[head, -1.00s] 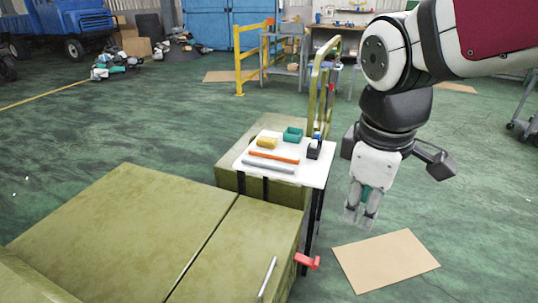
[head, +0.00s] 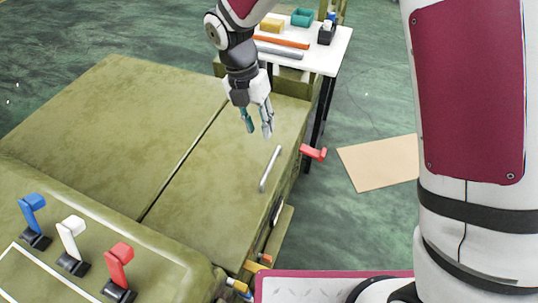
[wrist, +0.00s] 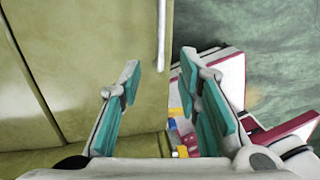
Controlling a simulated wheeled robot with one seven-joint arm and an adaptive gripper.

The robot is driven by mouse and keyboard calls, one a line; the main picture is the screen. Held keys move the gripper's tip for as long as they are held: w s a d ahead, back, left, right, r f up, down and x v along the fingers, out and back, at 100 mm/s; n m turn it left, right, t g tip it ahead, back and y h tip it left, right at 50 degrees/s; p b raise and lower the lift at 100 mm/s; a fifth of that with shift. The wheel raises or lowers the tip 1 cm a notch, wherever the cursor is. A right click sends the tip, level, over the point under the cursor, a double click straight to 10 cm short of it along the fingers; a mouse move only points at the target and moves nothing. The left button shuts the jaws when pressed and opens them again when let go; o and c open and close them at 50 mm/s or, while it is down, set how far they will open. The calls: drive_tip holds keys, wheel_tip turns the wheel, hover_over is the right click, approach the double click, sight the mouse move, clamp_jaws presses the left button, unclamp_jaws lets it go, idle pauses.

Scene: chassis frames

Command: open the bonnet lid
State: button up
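The bonnet lid (head: 225,170) is an olive-green panel, lying flat and closed, with a seam along its left side. A silver bar handle (head: 270,168) stands on it near its right edge. My gripper (head: 258,130) hangs above the lid, fingers down, behind and slightly left of the handle in the head view. Its fingers are apart with nothing between them. In the wrist view, the handle (wrist: 161,32) shows beyond the gap between the fingertips (wrist: 161,64), and the lid (wrist: 95,60) fills the left part. A red catch (head: 313,152) sticks out from the right side of the body.
Blue (head: 33,215), white (head: 70,240) and red (head: 119,266) levers stand on the near cowl. A white table (head: 325,55) with small items stands behind the lid. A cardboard sheet (head: 375,163) lies on the floor at right. Another olive panel (head: 110,130) lies left of the seam.

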sight(270, 163)
drive_tip(key=d+f+b, duration=0.1)
drive_tip(key=f, duration=0.3)
drive_tip(key=f+b, duration=0.1)
drive_tip(key=f, duration=0.3)
drive_tip(key=s+d+f+b, duration=0.1)
drive_tip(key=f, duration=0.4)
drive_tip(key=shift+d, duration=0.3)
clamp_jaws()
